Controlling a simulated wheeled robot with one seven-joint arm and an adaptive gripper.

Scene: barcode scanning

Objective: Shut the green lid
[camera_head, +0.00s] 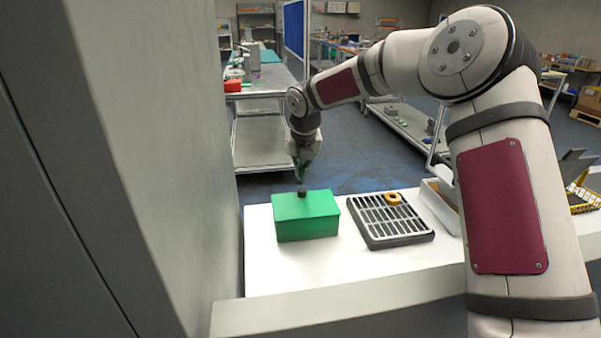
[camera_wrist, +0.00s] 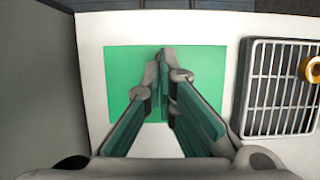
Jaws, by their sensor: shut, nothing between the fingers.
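A green box (camera_head: 306,222) stands on the white table, and its flat green lid (camera_head: 305,204) lies level on top with no gap that I can see. I cannot tell whether the tips touch the knob.
A dark slotted tray (camera_head: 398,238) with a yellow-orange ring (camera_head: 393,198) on it lies right of the box. A white container (camera_head: 441,205) is farther right. A grey wall (camera_head: 170,150) rises close on the left. White table (camera_head: 275,272) is bare in front of the box.

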